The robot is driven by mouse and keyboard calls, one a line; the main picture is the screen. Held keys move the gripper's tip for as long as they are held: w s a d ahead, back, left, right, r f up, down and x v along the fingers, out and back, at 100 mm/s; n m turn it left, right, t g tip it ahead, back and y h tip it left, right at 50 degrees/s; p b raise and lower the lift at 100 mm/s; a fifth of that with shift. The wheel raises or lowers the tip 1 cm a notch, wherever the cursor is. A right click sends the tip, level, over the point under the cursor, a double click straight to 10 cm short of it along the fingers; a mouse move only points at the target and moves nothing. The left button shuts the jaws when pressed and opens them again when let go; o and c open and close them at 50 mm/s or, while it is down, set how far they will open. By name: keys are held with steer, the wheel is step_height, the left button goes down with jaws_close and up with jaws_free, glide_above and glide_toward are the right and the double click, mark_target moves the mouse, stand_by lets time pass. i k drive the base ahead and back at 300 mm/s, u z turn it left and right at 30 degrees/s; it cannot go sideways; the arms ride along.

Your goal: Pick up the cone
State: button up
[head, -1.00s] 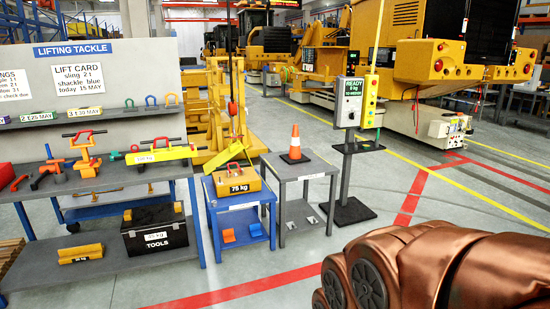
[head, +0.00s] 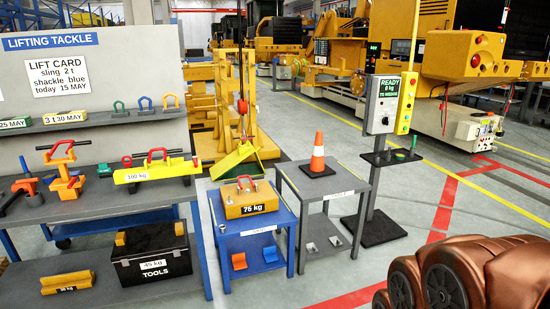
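The orange cone (head: 318,155) with a white band and a dark base stands upright on the top of a grey table (head: 345,184), towards its back edge. The table is a little right of the middle of the head view. The cone is fully visible and nothing touches it from the sides. My gripper is not in view. Only a copper-coloured part of my own body shows at the lower right.
A blue table (head: 250,226) with a yellow 75 kg weight (head: 247,198) stands just left of the grey table. A post with a READY display (head: 383,105) stands right of it. A tackle bench (head: 100,207) fills the left. Open floor (head: 470,215) lies at the right.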

mark_target(317, 168)
steer(key=z, duration=0.15)
steer(key=i, duration=1.85)
steer(key=u, duration=0.35)
steer(key=i, duration=1.8)
steer(key=u, duration=0.3)
